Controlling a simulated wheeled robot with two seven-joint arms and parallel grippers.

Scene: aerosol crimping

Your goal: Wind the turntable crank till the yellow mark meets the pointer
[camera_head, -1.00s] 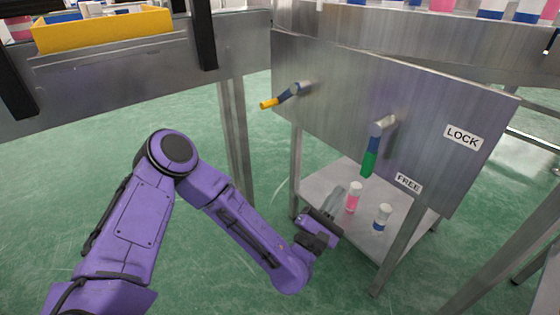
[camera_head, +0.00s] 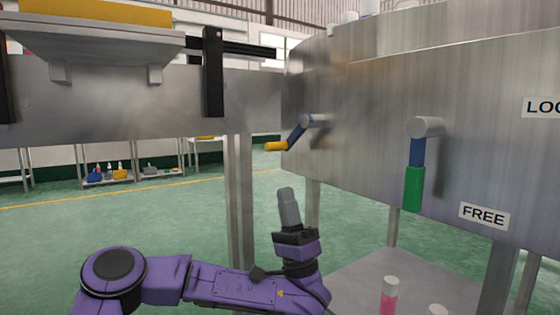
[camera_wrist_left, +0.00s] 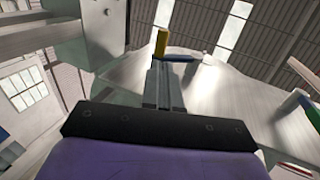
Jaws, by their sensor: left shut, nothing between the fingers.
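The turntable crank (camera_head: 299,131) is on the left part of the steel front panel. It has a blue arm and a yellow handle (camera_head: 276,146) that points left. My left gripper (camera_head: 287,192) points up below the crank, shut and empty, apart from the handle. In the left wrist view the shut fingers (camera_wrist_left: 163,70) reach up, and the yellow handle (camera_wrist_left: 161,42) shows just beyond their tips. The yellow mark and the pointer are not visible. My right gripper is in neither view.
A lever with a green grip (camera_head: 413,188) hangs down on the panel, right of the crank, near the FREE label (camera_head: 484,216). A pink can (camera_head: 389,297) stands on the lower shelf. A yellow tray (camera_head: 95,13) is at upper left. A steel leg (camera_head: 240,200) stands left of my gripper.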

